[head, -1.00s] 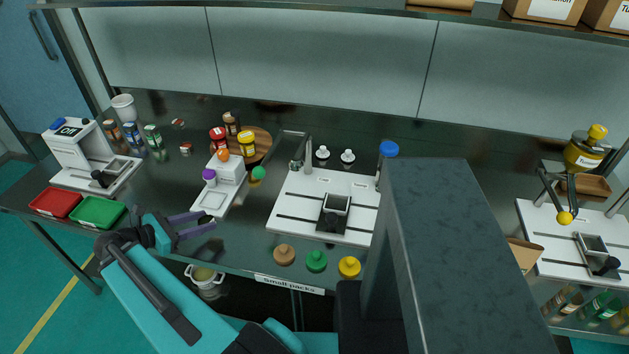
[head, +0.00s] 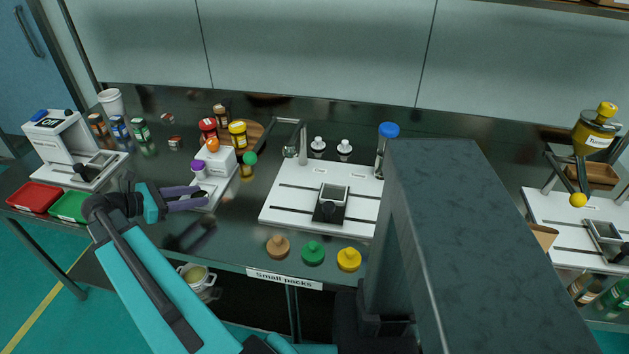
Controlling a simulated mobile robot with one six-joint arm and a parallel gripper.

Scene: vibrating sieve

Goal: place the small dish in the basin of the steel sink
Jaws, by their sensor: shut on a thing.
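My gripper (head: 187,197) is at the left of the counter, in front of the small white scale-like device (head: 218,165) and near its white pan (head: 203,190). Its purple fingers are closed on a small dark thing (head: 200,194) at their tips. That thing is too small and partly hidden for me to tell whether it is the small dish. No other small dish stands out on the counter. I cannot make out a steel sink or its basin in this view.
A white sieve machine (head: 345,207) stands mid-counter, with a tan, a green and a yellow knob (head: 348,259) in front. Red (head: 35,197) and green trays lie at the left. A white pot (head: 197,278) sits below. My grey column blocks the right centre.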

